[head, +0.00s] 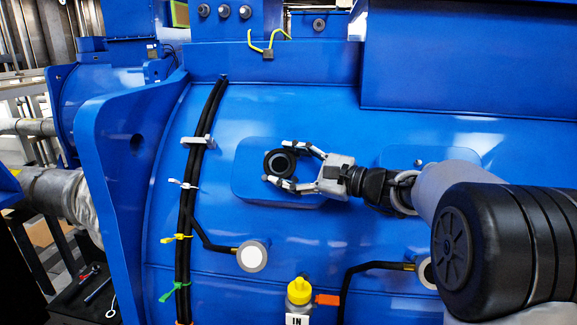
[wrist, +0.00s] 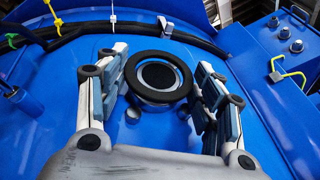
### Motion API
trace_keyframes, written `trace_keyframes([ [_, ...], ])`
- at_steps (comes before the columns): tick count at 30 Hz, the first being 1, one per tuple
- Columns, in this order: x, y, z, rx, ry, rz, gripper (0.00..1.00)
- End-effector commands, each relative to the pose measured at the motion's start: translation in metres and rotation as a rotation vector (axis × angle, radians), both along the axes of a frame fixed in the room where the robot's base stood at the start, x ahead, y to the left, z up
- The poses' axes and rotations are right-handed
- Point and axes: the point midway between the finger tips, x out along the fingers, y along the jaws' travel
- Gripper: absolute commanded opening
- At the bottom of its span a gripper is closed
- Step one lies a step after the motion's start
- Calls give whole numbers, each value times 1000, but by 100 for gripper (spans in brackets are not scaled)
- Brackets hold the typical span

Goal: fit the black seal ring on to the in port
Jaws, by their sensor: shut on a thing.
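The black seal ring (head: 268,164) is at a round opening on a raised blue pad (head: 244,184) of the motor housing. In the wrist view the ring (wrist: 160,97) sits around or just over the opening, with a silver metal rim (wrist: 148,104) showing below its near edge. My gripper (head: 281,163) is shut on the ring, one finger above it and one below in the head view. In the wrist view the fingers (wrist: 163,68) stand on both sides of it. I cannot tell whether the ring is seated. An "IN" label (head: 297,320) shows low in the head view.
Black cables (head: 190,160) with coloured ties run down left of the pad. Below are a pale round disc (head: 252,256) and a yellow-capped fitting (head: 299,291). A second raised pad (head: 393,156) lies to the right, partly behind my arm. A box overhangs above right (head: 470,60).

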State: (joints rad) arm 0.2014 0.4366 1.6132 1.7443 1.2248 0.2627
Motion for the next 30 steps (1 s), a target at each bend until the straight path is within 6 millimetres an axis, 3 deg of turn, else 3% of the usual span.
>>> trace_keyframes([
  [25, 11, -2, -11, 0, 2, -1, 48],
  [26, 11, -2, -11, -1, 3, -2, 63],
  [30, 11, -3, -11, -1, 3, -2, 72],
])
